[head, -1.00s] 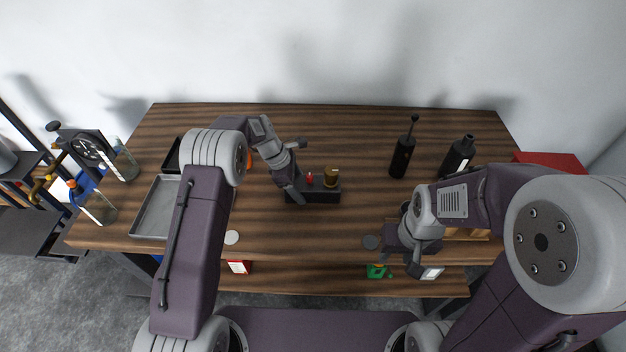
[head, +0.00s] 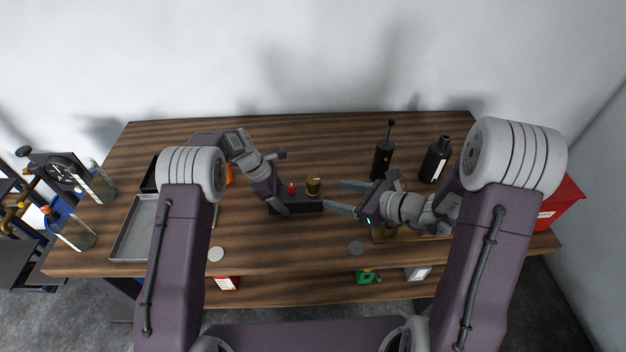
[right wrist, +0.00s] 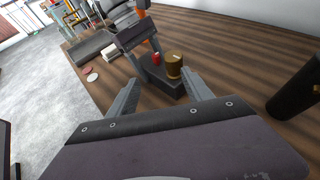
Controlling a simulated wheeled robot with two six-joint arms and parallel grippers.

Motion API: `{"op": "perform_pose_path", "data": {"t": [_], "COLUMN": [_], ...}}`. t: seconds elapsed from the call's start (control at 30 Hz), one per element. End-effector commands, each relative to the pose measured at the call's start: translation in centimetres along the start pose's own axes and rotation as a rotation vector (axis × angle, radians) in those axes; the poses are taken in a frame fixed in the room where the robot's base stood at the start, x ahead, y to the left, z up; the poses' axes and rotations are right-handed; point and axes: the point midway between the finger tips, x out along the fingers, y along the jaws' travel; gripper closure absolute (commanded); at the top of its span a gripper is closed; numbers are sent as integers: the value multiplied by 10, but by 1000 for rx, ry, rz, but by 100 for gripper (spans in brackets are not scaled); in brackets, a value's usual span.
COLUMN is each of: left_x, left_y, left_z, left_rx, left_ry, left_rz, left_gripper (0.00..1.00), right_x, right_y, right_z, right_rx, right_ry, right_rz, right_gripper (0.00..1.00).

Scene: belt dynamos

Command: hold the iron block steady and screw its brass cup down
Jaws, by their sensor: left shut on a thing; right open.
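The dark iron block (head: 296,205) lies on the wooden table in front of me, with a brass cup (head: 313,186) upright at its right end and a small red part (head: 291,188) beside the cup. My left gripper (head: 279,182) is shut on the left end of the block. My right gripper (head: 338,196) is open and empty, just right of the block, with its fingers pointing at the cup. In the right wrist view the brass cup (right wrist: 174,66) shows between and beyond the open fingers (right wrist: 165,95), with the block (right wrist: 165,80) beneath it.
A black bottle with a thin spout (head: 383,157) and another black bottle (head: 436,160) stand behind my right gripper. A wooden tray (head: 440,236) lies under my right arm. A grey tray (head: 133,228) is at the left and a red box (head: 560,205) at the right.

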Motion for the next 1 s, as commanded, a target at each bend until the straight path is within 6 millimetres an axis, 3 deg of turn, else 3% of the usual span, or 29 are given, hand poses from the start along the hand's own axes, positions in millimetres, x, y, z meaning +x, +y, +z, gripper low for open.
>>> {"op": "perform_pose_path", "data": {"t": [0.1, 0.33, 0.7, 0.83, 1.0], "left_x": [2, 2, 2, 2, 2], "left_y": [-2, -2, -2, -2, -1], "left_z": [-1, -1, -1, -1, -1], "left_rx": [1, 1, 1, 1, 1], "left_ry": [2, 2, 2, 2, 2], "left_rz": [-6, -6, -5, -5, -5], "left_gripper": [100, 100, 100, 100, 100], "right_x": [-1, 8, 92, 110, 119], "right_y": [-19, -23, -27, -30, -31], "right_z": [1, 2, 5, 5, 6], "right_rx": [60, 68, 65, 66, 67], "right_ry": [-32, -38, -37, -36, -37], "right_rz": [-67, -77, -74, -76, -77], "right_gripper": [41, 41, 41, 41, 41]}}
